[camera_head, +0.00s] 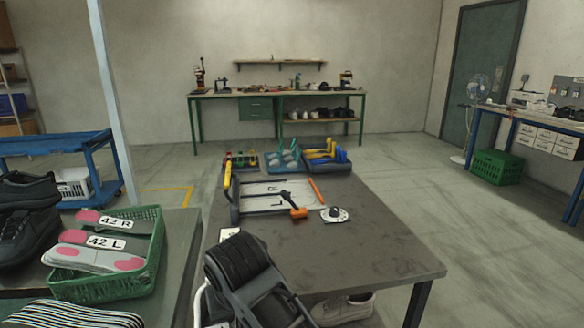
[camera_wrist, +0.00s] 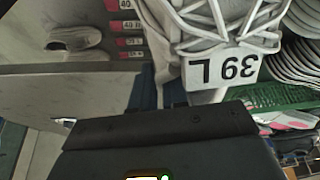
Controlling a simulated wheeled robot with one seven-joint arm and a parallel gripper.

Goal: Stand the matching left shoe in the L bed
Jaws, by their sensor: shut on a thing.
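A white and grey laced shoe (camera_wrist: 205,15) with a 39 L tag (camera_wrist: 220,68) is close in front of my gripper (camera_wrist: 160,88) in the wrist view, upside down there. My gripper is shut on it; the fingertips are mostly hidden behind the dark gripper body. In the head view my dark arm hides the gripper and the held shoe. The pale bed board (camera_head: 262,188) with letter markings, L among them, lies on the dark table, beyond my arm. No shoe shows on it.
An orange-handled tool (camera_head: 299,213) and a round white-and-black piece (camera_head: 335,214) lie by the board. Trays (camera_head: 283,160) stand behind it. A green basket (camera_head: 150,262) with 42 R and 42 L insoles stands left. The right of the dark table (camera_head: 395,255) is clear.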

